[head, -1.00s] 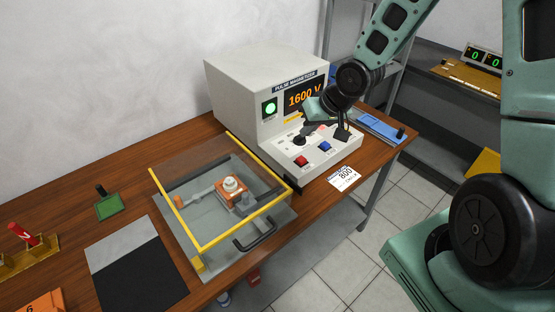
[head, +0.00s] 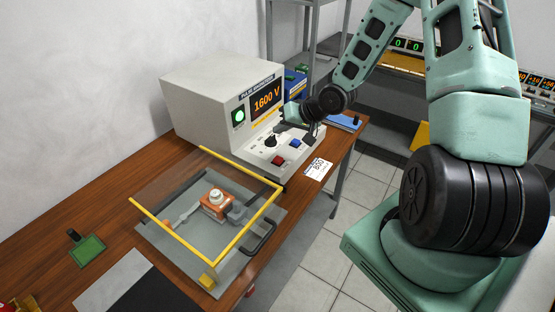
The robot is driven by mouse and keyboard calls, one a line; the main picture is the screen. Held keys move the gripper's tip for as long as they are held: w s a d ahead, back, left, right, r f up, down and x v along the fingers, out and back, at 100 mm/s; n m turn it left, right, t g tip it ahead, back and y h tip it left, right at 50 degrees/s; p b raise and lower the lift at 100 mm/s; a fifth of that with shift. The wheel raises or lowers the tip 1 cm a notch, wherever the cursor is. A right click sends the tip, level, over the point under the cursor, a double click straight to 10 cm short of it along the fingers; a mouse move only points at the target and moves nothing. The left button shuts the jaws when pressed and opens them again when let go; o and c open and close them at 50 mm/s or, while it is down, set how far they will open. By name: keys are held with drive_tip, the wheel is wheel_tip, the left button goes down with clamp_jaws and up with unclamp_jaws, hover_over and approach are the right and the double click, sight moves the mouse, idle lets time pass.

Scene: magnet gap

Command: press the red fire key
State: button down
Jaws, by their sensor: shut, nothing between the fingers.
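The pulse magnetizer (head: 208,103) is a pale box at the back of the wooden bench. Its display (head: 267,98) reads 1600 V and a green lamp (head: 239,116) is lit beside it. On its sloped front panel are a red key (head: 278,160), a blue key (head: 295,143) and a dark knob (head: 270,142). My gripper (head: 298,128) is shut and empty over the back right of the panel, nearer the blue key than the red one. Its fingertips are small here, and I cannot tell whether they touch the panel.
A yellow-framed clear guard (head: 243,229) covers an orange fixture (head: 214,204) in front of the magnetizer. A white card marked 800 (head: 318,169) lies at the bench's right edge. A green pad (head: 87,250) lies at left. A blue tray (head: 345,121) stands behind the panel.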

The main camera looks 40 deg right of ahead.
drive_tip(key=b, duration=0.7)
hover_over(281, 160)
wheel_tip(281, 160, down, 8)
drive_tip(key=shift+r, duration=0.1)
drive_tip(key=shift+f+b, duration=0.4)
drive_tip(key=shift+f, duration=0.05)
drive_tip(key=shift+f, duration=0.1)
idle(1.1)
drive_tip(key=shift+f, duration=0.3)
drive_tip(key=shift+f+b, duration=0.35)
drive_tip(key=shift+f, duration=0.2)
idle(0.7)
drive_tip(key=shift+r, duration=0.15)
drive_tip(key=shift+r+p, duration=0.85)
drive_tip(key=shift+p, duration=0.25)
